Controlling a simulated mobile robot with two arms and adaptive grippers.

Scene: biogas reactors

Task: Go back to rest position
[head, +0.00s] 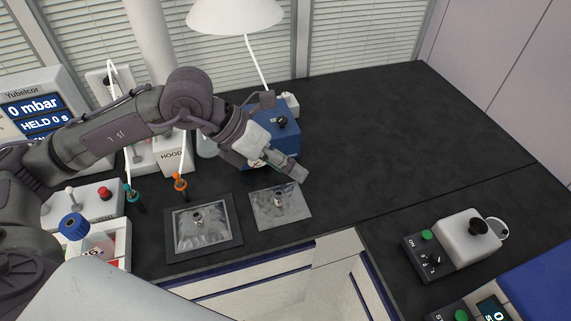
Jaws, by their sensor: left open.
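My left arm comes in from the left and reaches across the black bench. My left gripper (283,166) is open and hangs in front of a blue box (284,140), above the back edge of a silvery bag (297,205) with a metal fitting. I see nothing held in it. A second silvery bag (190,240) with a fitting lies on a dark square plate (236,248) to the left. The gripper hides part of the blue box. My right gripper is out of view.
A pressure display (45,110), a HOOD box (172,157) and orange (180,182) and teal (132,195) connectors stand left. The right rear bench (390,130) is clear.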

